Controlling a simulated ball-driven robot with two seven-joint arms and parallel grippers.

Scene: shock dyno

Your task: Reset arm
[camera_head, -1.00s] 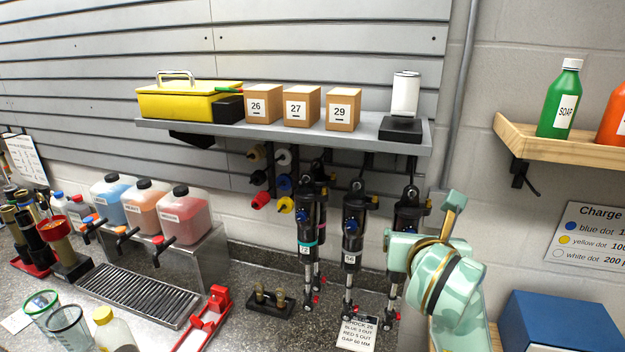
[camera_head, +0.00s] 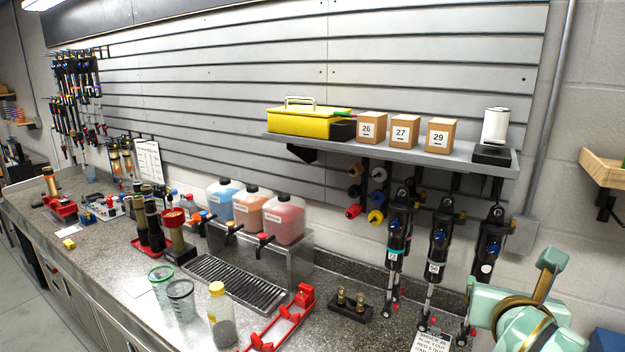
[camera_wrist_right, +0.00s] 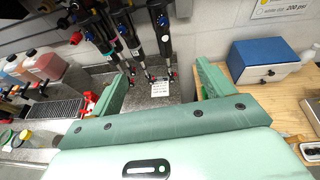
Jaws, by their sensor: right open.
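My right arm (camera_head: 525,315), mint green with a brass ring, shows at the lower right of the head view, in front of the hanging shocks. In the right wrist view, my right gripper (camera_wrist_right: 163,72) is open, its two green fingers wide apart with nothing between them touching. Beyond the fingers hang several black shocks (camera_wrist_right: 130,35), also seen under the shelf in the head view (camera_head: 437,250). A white printed card (camera_wrist_right: 159,89) stands below them, visible between the fingers. My left gripper is not in view.
A grey shelf (camera_head: 400,155) holds a yellow toolbox (camera_head: 300,120), numbered boxes and a white canister. Coloured jugs (camera_head: 283,218), a drip grate (camera_head: 235,283), cups and a red tray crowd the counter. A blue box (camera_wrist_right: 262,57) sits on the wooden surface at right.

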